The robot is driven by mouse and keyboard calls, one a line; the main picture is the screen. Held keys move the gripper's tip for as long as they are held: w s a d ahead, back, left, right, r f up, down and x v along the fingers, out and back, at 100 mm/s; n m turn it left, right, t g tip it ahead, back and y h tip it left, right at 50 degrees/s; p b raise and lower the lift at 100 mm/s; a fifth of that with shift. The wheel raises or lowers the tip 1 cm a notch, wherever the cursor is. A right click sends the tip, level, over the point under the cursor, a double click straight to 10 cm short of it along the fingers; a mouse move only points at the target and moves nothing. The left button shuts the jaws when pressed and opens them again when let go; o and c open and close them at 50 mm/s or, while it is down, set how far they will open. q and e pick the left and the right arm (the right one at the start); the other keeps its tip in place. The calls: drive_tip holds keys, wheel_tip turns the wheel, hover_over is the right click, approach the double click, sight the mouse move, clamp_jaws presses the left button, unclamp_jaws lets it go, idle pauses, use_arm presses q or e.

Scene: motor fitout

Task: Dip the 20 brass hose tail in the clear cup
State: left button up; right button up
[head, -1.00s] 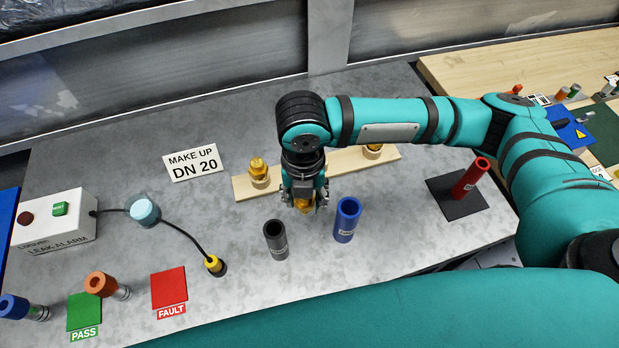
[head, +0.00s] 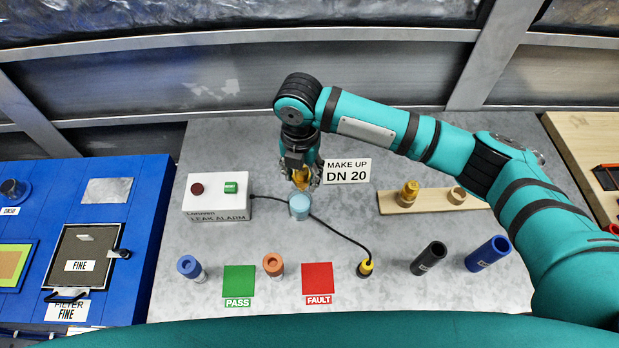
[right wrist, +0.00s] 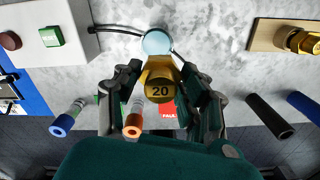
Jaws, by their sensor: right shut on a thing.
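My right gripper (head: 300,180) is shut on a brass hose tail (head: 299,177). The cup also shows in the right wrist view (right wrist: 157,42), just beyond the hose tail. From these views I cannot tell whether the tail touches the cup. My left gripper is not in view.
A white leak alarm box (head: 217,198) stands left of the cup, its cable running to a yellow-tipped probe (head: 366,267). The DN 20 sign (head: 347,172) is close at right. A wooden rack (head: 429,203) holds another brass fitting (head: 408,192). Green PASS (head: 239,280) and red FAULT (head: 317,277) pads lie in front.

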drive_tip(key=shift+w+a, duration=0.2)
drive_tip(key=shift+a, duration=0.45)
drive_tip(key=shift+d+f+b, duration=0.5)
drive_tip(key=shift+b, duration=0.1)
drive_tip(key=shift+f+b, duration=0.3)
drive_tip(key=shift+b, duration=0.05)
drive_tip(key=shift+a+f+b, duration=0.25)
drive_tip(key=shift+f+b, duration=0.7)
drive_tip(key=shift+b, duration=0.05)
drive_tip(key=shift+f+b, duration=0.45)
drive_tip(key=shift+f, duration=0.05)
drive_tip(key=shift+f+b, duration=0.75)
drive_tip(key=shift+f, duration=0.9)
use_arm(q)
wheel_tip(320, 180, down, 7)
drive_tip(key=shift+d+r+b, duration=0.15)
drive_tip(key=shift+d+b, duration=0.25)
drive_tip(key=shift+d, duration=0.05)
use_arm(e)
drive_tip(key=shift+f, duration=0.9)
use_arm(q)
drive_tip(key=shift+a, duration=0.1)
